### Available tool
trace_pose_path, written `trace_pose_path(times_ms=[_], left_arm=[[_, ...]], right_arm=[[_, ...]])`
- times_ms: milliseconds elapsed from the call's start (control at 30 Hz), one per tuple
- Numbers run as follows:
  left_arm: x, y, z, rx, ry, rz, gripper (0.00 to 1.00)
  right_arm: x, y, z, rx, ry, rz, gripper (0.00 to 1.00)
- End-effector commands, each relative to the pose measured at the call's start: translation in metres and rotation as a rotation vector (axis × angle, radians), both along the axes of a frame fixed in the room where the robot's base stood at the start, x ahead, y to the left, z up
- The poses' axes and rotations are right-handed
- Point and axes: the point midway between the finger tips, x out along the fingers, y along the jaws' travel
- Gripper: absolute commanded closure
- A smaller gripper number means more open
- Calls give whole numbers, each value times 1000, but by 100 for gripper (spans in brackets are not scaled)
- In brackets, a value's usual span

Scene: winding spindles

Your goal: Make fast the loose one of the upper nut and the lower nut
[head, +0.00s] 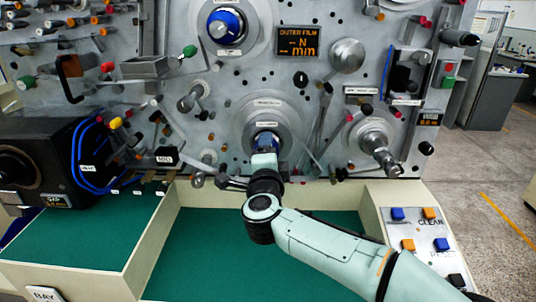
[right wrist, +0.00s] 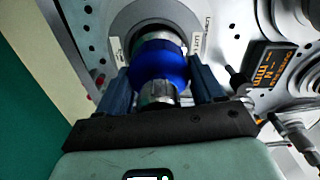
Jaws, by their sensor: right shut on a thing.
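The upper nut (head: 225,27) is a blue ring on a silver spindle with a pale round flange, high on the grey panel. Nothing touches it. The lower nut (head: 274,141) is a similar blue ring on the spindle below, mostly hidden by my right gripper (head: 265,154). In the right wrist view the lower nut (right wrist: 158,63) is a blue knob around a silver shaft. The fingers of my right gripper (right wrist: 162,85) are shut on it, one at each side. My left gripper is not in view.
A display (head: 297,42) reads "OUTER FILM" with dashes. A silver knob (head: 347,55) and another spindle (head: 380,150) stick out at the right. A black machine (head: 45,150) stands at the left. The green tray floor (head: 200,240) below is clear. A button panel (head: 420,235) lies front right.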

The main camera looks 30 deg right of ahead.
Motion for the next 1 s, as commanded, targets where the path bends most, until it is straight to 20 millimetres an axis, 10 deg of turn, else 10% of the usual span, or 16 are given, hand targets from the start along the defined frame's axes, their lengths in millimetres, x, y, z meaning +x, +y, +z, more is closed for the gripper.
trace_pose_path(times_ms=[133,167,233,633,1000], left_arm=[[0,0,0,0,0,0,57],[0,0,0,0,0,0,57],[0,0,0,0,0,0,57],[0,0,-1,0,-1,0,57],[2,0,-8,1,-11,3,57]], right_arm=[[0,0,1,3,-3,-1,63],[0,0,1,3,-3,-1,30],[0,0,1,2,-3,-1,12],[-8,5,1,0,-2,2,12],[-74,45,0,0,-3,3,12]])
